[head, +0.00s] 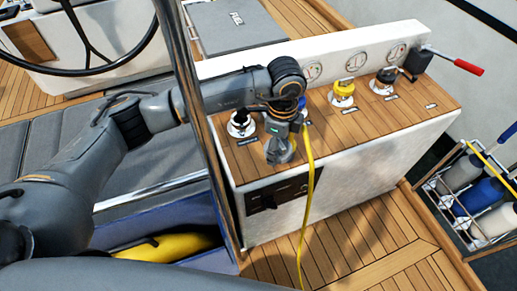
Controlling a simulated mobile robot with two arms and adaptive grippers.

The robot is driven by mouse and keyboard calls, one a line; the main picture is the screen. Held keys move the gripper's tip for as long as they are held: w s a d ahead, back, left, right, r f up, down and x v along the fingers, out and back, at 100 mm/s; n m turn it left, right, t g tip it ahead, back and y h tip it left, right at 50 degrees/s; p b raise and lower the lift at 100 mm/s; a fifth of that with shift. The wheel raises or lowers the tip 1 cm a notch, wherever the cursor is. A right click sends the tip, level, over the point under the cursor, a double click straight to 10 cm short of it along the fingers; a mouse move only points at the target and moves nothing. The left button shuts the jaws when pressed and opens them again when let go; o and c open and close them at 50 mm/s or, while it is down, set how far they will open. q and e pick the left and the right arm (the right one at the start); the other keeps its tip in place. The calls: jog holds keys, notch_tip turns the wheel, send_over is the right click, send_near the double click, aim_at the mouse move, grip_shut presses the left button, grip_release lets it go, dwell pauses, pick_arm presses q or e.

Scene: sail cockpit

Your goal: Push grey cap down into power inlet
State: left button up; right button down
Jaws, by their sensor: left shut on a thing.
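My left gripper (281,148) points down over the wooden top of the console (415,106), near its front edge. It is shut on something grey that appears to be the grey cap. The fingers hide most of it, and I cannot tell the cap's edge from the fingers. The power inlet cannot be made out; my gripper and wrist cover that part of the top. I cannot tell whether the cap touches an inlet. My right gripper is not in view.
A black-topped fitting (240,123), a yellow-capped fitting (343,92) and another black-topped one (384,80) stand on the console. A yellow cable (307,205) hangs down its front beside my gripper. A steel post (195,105) crosses before my arm. A red-handled lever (455,62) is at right.

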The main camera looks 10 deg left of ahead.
pick_arm(q)
jog(key=d+r+p, duration=0.1)
jog(key=d+r, duration=0.3)
jog(key=r, duration=0.1)
jog(key=shift+s, duration=0.45)
jog(key=shift+f, duration=0.1)
dwell(0.6)
dwell(0.6)
